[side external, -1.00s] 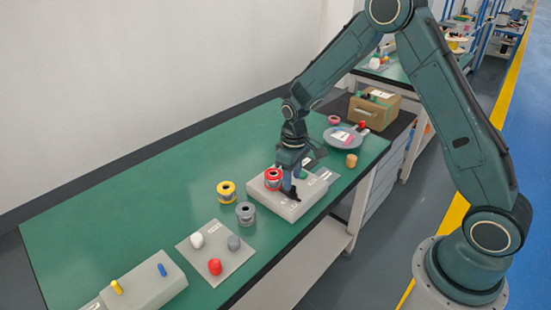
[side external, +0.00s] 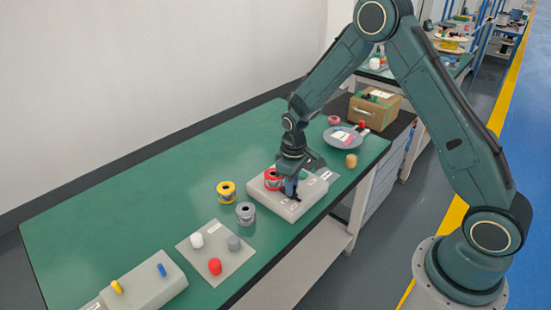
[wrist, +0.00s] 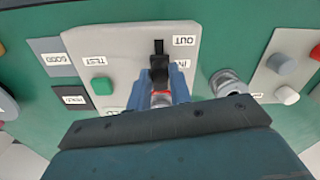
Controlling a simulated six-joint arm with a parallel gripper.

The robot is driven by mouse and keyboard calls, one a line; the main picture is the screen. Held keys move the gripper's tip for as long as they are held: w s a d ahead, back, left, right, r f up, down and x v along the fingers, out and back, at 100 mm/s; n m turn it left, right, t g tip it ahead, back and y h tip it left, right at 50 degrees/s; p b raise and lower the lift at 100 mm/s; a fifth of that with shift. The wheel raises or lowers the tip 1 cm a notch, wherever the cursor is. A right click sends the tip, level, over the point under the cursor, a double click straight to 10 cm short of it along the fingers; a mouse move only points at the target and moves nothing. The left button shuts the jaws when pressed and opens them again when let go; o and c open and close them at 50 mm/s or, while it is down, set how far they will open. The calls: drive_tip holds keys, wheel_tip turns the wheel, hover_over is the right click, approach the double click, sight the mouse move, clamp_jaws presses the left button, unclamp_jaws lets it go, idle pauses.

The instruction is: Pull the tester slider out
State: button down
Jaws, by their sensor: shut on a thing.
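The tester is a light grey block (side external: 285,207) near the right end of the green table; its top also shows in the wrist view (wrist: 125,60). A black slider (wrist: 159,68) sits in a dark slot on it, near the partly hidden IN label, with open slot toward the OUT label (wrist: 184,41). My gripper (wrist: 161,77) points down, its blue fingers on either side of the slider and shut on it. In the side view my gripper (side external: 290,187) is low over the block. A red spool (side external: 271,179) stands on the tester, partly hidden behind my gripper.
A green button (wrist: 102,86) is on the tester. Yellow (side external: 226,192) and grey (side external: 246,213) spools stand left of it. A grey plate (side external: 215,252) holds white, red and grey pegs. Pads labelled GOOD (wrist: 58,57) and HOLD (wrist: 73,99) lie beside the tester.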

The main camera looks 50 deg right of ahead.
sight(300, 201)
drive_tip(key=shift+s, duration=1.55)
drive_tip(key=c, duration=1.3)
unclamp_jaws()
drive_tip(key=shift+s, duration=0.1)
drive_tip(key=shift+r, duration=0.15)
drive_tip(key=shift+r, duration=6.8)
